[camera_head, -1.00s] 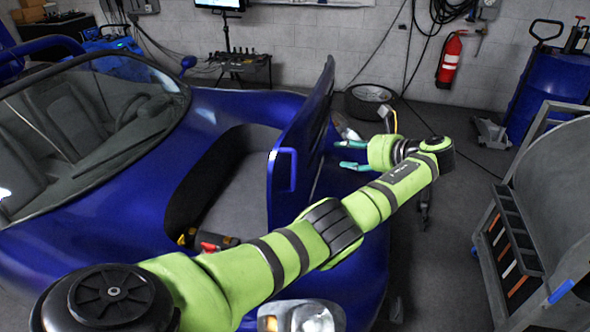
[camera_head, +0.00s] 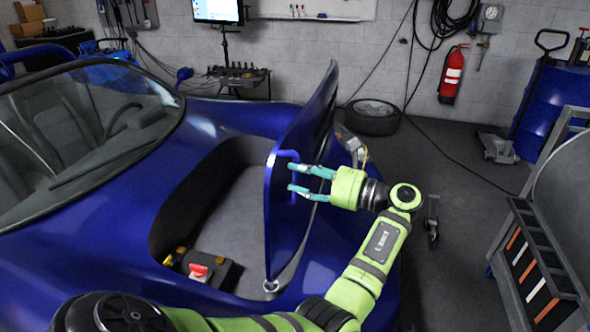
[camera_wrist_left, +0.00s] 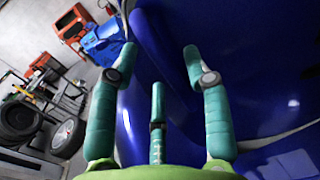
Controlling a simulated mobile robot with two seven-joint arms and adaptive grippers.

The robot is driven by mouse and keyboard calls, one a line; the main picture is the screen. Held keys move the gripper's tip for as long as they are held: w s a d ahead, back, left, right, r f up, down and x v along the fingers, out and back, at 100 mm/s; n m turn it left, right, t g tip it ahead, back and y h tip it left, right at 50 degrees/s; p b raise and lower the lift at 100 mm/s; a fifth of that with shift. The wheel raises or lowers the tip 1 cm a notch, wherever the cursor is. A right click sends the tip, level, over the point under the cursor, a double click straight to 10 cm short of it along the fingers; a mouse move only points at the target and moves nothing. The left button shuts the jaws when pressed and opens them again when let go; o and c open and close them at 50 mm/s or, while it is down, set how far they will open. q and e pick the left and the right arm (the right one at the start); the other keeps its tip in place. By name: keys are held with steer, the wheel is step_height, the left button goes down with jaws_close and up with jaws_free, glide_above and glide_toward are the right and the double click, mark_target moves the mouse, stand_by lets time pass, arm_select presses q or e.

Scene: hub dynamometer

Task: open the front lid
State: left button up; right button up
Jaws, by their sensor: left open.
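The blue front lid (camera_head: 303,150) of the car stands raised and steeply tilted at the right side of the open front compartment (camera_head: 240,215). A blue handle loop (camera_head: 272,172) is on its near face. My left gripper (camera_head: 290,178) is open, with its teal fingers pointing left across the lid beside the handle. Whether they touch it, I cannot tell. My right gripper is not in view.
A black box with a red part (camera_head: 200,270) lies in the compartment. A grey cart (camera_head: 545,265) with a tool tray stands at the right. A tire (camera_head: 372,118) and a fire extinguisher (camera_head: 453,75) are by the back wall. Floor between car and cart is mostly clear.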

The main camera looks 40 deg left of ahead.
mark_target(279, 167)
arm_select(q)
steer(key=shift+x, duration=0.85)
steer(key=shift+a, duration=0.2)
steer(key=c, duration=0.9)
jaws_close()
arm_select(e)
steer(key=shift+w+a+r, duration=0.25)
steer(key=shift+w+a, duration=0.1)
arm_select(q)
steer(key=a+p, duration=0.1)
steer(key=s+p, duration=0.1)
steer(key=p, duration=0.1)
steer(key=a+r+p, duration=0.1)
steer(key=shift+s+a+h, duration=0.3)
steer(key=shift+h, duration=0.1)
steer(key=shift+t+h, duration=0.5)
steer(key=p+x, duration=0.2)
steer(key=x, duration=0.1)
steer(key=s+p+x, duration=0.1)
steer(key=p+x, duration=0.1)
steer(key=shift+f, duration=0.3)
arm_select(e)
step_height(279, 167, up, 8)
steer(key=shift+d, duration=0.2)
